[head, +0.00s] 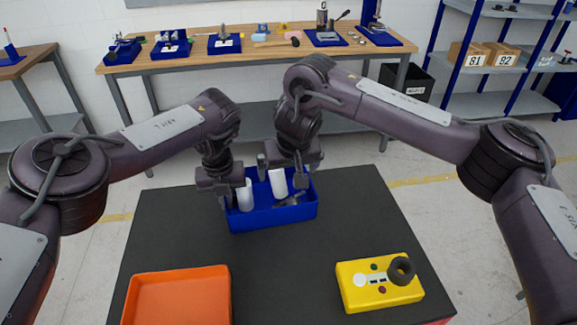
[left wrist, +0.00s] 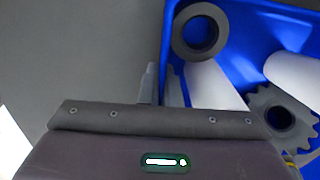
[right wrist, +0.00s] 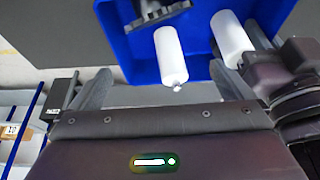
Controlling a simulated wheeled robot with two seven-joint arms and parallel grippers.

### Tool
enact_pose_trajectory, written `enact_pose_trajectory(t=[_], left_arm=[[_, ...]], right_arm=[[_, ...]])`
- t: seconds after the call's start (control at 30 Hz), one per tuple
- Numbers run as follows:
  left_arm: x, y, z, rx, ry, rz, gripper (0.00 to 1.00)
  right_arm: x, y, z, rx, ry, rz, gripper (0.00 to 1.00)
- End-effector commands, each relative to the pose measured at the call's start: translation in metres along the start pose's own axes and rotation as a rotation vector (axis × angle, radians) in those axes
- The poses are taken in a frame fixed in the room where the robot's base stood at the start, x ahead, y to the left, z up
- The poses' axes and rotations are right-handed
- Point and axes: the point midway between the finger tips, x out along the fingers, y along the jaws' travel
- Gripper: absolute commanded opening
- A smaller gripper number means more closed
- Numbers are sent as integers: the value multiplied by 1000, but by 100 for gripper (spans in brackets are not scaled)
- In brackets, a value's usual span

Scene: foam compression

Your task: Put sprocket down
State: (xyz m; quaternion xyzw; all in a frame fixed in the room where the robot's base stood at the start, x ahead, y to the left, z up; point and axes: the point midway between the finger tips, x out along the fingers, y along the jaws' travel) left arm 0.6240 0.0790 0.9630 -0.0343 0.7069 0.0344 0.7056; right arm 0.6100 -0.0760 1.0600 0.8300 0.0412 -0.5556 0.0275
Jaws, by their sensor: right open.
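The sprocket, a dark grey toothed wheel with a round hole, lies in the blue bin (head: 272,219). It shows at the right of the left wrist view (left wrist: 262,101), partly covered by a white cylinder. My right gripper (head: 288,165) is over the bin, open and empty; its fingers are wide apart in the right wrist view (right wrist: 175,75). My left gripper (head: 228,202) is at the bin's left side. Its fingers (left wrist: 160,85) are close together, with the bin's wall seemingly between them.
White cylinders (head: 279,184) (left wrist: 215,85) and a dark ring (left wrist: 200,33) are also in the bin. An orange tray (head: 180,272) and a yellow box (head: 362,294) with a black ring (head: 402,270) stand nearer. The black table (head: 285,270) is clear between them.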

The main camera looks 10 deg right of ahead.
Motion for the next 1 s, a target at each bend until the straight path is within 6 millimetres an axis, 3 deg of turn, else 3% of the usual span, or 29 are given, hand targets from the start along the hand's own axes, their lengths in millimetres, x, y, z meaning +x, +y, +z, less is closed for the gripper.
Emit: enact_pose_trajectory(t=[0.23,0.7,1.0], left_arm=[[0,0,1,-1,-2,-1,0],[0,0,1,-1,-3,0,0],[-1,0,1,-1,-2,0,0]], right_arm=[[-22,0,-7,-3,7,0,100],[-111,0,-6,-2,5,2,100],[-131,0,-5,0,1,0,100]])
